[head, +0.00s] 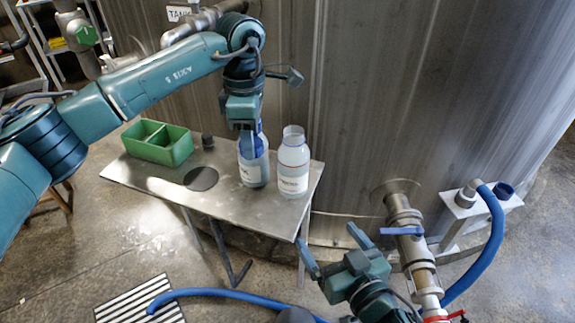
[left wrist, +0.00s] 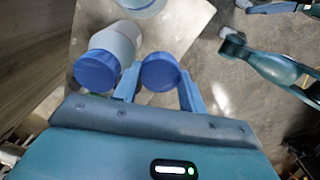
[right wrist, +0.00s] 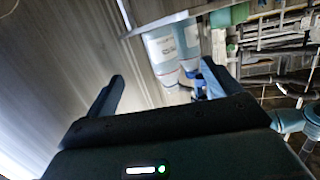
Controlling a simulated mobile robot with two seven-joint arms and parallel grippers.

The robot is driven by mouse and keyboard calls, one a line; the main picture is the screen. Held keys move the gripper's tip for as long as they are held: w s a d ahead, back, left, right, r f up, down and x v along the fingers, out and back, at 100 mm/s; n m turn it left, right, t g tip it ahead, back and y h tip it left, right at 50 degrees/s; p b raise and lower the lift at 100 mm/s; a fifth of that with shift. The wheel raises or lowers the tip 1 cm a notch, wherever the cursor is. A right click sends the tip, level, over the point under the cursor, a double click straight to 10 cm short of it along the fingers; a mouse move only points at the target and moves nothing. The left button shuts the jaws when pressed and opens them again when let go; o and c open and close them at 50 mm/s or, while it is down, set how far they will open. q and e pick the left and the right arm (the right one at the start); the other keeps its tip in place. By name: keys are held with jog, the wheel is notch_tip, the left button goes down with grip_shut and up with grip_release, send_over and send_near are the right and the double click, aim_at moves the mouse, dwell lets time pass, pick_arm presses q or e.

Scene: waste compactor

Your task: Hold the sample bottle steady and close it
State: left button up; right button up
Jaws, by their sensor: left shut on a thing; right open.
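A bottle with a white label and no visible cap (head: 293,168) stands upright on the metal table; a red line rings its shoulder. Left of it stands a second labelled bottle (head: 254,172), its top partly hidden by my left gripper (head: 252,140). In the left wrist view, my left gripper is shut on a blue cap (left wrist: 160,72); I cannot tell whether this cap sits on a bottle. A blue-capped bottle (left wrist: 97,70) is beside it. My right gripper (head: 333,248) is open and empty, low in front of the table. Both bottles show in the right wrist view (right wrist: 161,52).
The metal table (head: 232,205) holds a green two-part bin (head: 158,142), a dark disc (head: 201,178) and a small dark cylinder (head: 207,141). A large tank wall stands behind. A pipe with a blue valve handle (head: 402,231) and a blue hose (head: 490,235) are at right.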

pick_arm(q)
jog(key=w+d+r+n, duration=0.1)
jog(key=d+r+n, duration=0.1)
jog(key=n, duration=0.2)
jog(key=w+d+r+n+p, duration=0.1)
jog(key=d+r+n, duration=0.2)
jog(key=n, duration=0.1)
jog(key=w+d+r+n+p, duration=0.1)
jog(key=d+r+n, duration=0.1)
jog(key=r+n, duration=0.1)
jog(key=shift+w+d+n, duration=0.3)
jog(key=shift+w+n, duration=0.1)
jog(key=shift+n, duration=0.5)
pick_arm(e)
jog(key=n+t+y, duration=0.1)
send_near(294, 157)
notch_tip(294, 157, down, 3)
jog(key=d, duration=0.1)
pick_arm(q)
jog(key=shift+w+d+r+n, duration=0.1)
jog(key=shift+d+r+n, duration=0.3)
jog(key=shift+n, duration=0.4)
pick_arm(e)
jog(key=shift+w+r, duration=0.15)
jog(key=shift+w, duration=0.45)
jog(key=shift+w, duration=0.1)
jog(key=x, duration=1.2)
jog(key=shift+a+r, duration=0.15)
jog(key=shift+a, duration=0.05)
jog(key=shift+c, duration=0.5)
